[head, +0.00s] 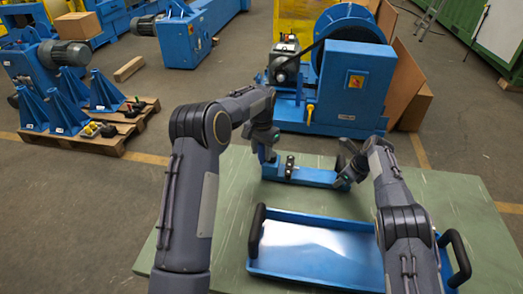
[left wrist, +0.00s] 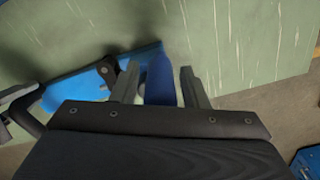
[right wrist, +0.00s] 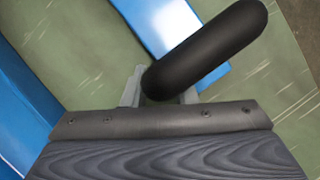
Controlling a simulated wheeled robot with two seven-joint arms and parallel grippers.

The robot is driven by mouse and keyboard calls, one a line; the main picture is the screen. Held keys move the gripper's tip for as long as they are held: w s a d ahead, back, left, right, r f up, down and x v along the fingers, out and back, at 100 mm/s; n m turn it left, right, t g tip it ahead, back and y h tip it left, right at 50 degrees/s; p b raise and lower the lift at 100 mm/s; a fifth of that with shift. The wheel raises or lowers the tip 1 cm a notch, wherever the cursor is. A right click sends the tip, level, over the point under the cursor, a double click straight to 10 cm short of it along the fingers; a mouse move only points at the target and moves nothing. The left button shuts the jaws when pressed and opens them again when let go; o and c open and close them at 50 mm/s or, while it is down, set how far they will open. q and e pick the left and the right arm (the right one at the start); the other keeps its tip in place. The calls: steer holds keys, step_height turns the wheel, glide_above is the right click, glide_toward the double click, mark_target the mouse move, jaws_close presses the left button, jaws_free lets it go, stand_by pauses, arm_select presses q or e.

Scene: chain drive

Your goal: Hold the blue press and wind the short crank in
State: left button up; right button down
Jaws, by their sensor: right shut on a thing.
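The blue press (head: 315,176) lies on the green table, a long blue bar with a raised end at the left and dark knobs on top. My left gripper (head: 267,150) is at its left end. In the left wrist view its fingers (left wrist: 162,85) are apart, with the blue upright (left wrist: 158,78) between them and narrow gaps beside it. My right gripper (head: 345,180) is at the press's right end. In the right wrist view it is shut on the thick black handle of the short crank (right wrist: 210,45). The crank's arm is hidden.
A blue tray (head: 280,262) with black upright handles stands on the green table (head: 220,240) in front of the press, partly under my right arm. A blue machine (head: 349,92) with a large reel stands behind the table. A pallet of blue stands is at the left.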

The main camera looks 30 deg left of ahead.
arm_select(q)
steer(key=c, duration=0.7)
arm_select(e)
steer(key=shift+a+r, duration=0.1)
arm_select(q)
steer(key=shift+s+d+n, duration=0.1)
steer(key=shift+d+n, duration=0.15)
steer(key=shift+n, duration=0.35)
steer(key=shift+c, duration=0.4)
steer(key=o, duration=1)
step_height(320, 180, up, 12)
steer(key=shift+r, duration=0.1)
arm_select(e)
steer(key=c, duration=1.1)
jaws_free()
